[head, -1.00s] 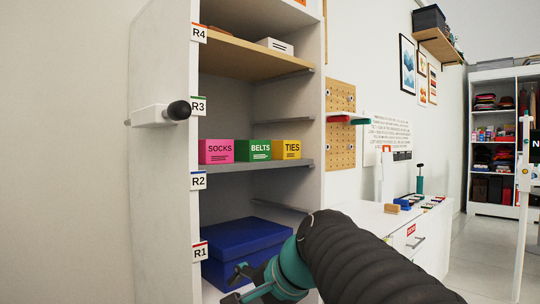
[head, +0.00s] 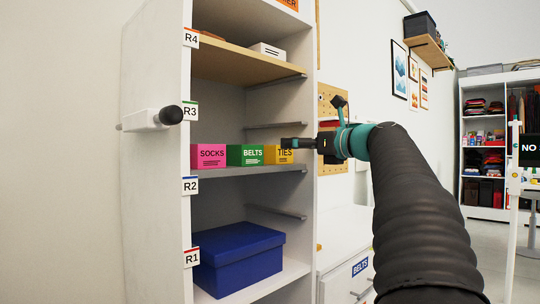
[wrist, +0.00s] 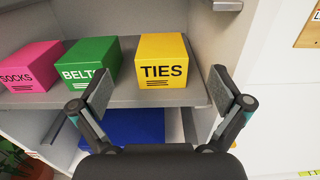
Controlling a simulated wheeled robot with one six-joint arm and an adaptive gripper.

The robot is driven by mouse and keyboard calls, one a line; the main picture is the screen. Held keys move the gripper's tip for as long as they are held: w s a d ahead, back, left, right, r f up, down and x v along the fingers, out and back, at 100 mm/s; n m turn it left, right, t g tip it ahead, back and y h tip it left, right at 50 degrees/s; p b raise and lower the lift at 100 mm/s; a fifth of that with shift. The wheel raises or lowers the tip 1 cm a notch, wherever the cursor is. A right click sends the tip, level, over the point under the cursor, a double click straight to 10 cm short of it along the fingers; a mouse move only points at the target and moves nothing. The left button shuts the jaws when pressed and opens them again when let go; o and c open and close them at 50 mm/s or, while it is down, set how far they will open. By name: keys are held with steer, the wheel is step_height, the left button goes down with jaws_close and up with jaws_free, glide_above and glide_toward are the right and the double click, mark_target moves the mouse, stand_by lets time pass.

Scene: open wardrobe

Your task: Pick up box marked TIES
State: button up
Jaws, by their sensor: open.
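The yellow box marked TIES (wrist: 163,62) stands on the grey wardrobe shelf, at the right end of a row of three boxes. In the head view the TIES box (head: 272,155) is partly hidden by my gripper (head: 292,144). In the wrist view my gripper (wrist: 166,98) is open and empty. Its two fingers spread to the left and right, with the TIES box beyond and between them. A gap seems to remain between the fingertips and the box.
The green BELTS box (wrist: 90,68) stands close left of the TIES box, and the pink SOCKS box (wrist: 28,68) is further left. The wardrobe's right side wall (head: 306,215) is near on the right. A blue lidded box (head: 238,258) sits on the shelf below.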

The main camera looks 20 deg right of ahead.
mark_target(273, 154)
steer(key=x, duration=0.9)
steer(key=shift+w+f+p, duration=0.25)
steer(key=shift+p, duration=0.05)
steer(key=c, duration=1.3)
